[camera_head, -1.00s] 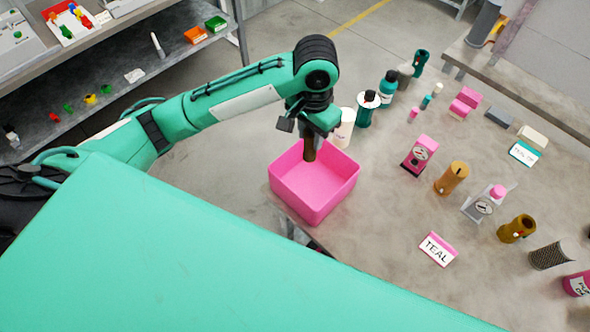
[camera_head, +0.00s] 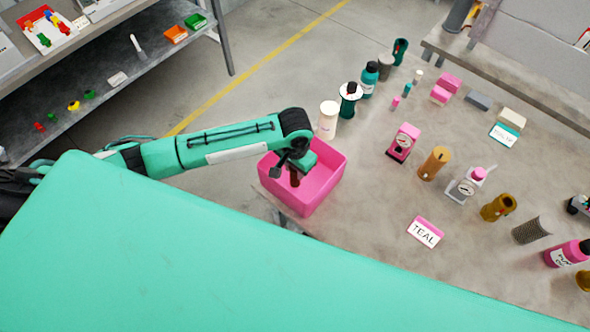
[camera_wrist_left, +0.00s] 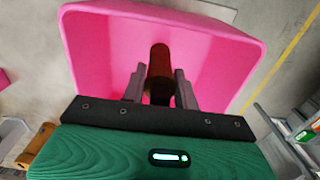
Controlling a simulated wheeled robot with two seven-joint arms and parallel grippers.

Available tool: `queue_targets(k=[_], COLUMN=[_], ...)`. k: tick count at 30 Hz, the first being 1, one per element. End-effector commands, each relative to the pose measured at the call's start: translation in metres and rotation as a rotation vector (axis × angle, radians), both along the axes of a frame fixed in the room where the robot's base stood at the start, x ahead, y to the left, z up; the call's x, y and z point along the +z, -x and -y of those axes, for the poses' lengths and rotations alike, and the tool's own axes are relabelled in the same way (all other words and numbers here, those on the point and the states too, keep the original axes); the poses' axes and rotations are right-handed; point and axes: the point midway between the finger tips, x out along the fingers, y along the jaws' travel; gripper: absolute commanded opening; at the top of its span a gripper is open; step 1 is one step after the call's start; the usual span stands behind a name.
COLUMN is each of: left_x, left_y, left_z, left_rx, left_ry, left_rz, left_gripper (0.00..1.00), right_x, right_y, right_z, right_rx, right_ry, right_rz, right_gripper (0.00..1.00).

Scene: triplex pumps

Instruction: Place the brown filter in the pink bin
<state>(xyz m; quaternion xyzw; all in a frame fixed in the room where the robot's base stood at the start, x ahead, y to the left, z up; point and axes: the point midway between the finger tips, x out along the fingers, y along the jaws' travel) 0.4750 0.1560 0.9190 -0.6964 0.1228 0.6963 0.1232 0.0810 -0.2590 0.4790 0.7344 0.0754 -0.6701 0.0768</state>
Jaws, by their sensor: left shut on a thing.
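The brown filter (camera_head: 295,177) is a dark brown cylinder, held upright at the pink bin. The pink bin (camera_head: 325,189) is an open box at the near left edge of the table. My left gripper (camera_head: 293,169) is shut on the filter, over the bin's opening. In the left wrist view, the filter (camera_wrist_left: 160,70) sits between the two grey fingers (camera_wrist_left: 160,88), with the pink bin (camera_wrist_left: 95,55) around them. I cannot tell whether the filter's lower end touches the bin floor. My right gripper is not in view.
A white cylinder (camera_head: 328,118) stands just behind the bin. Bottles, a pink gauge (camera_head: 403,141) and an orange-brown cylinder (camera_head: 434,163) stand to the right. The tabletop between bin and sign is clear.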

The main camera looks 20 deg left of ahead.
Motion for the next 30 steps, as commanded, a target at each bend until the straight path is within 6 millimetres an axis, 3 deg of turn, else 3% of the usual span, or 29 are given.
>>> queue_targets(k=[6,16,17,20,30], left_x=[-0.022,-0.025,-0.025,-0.025,-0.022], left_y=[0.000,0.000,0.000,0.000,-0.001], left_z=[0.000,0.000,0.000,0.000,0.000], left_rx=[0.000,0.000,0.000,0.000,0.000], left_ry=[0.000,0.000,0.000,0.000,0.001], left_rz=[0.001,0.000,0.000,0.001,0.002], left_gripper=[0.08,0.08,0.32,0.51,0.52], right_x=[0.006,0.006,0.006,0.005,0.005], right_y=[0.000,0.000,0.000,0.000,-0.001], right_z=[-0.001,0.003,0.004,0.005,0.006], right_rx=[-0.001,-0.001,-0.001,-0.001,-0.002], right_ry=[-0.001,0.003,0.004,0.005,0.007], right_rz=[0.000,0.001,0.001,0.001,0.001], right_gripper=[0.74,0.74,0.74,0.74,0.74])
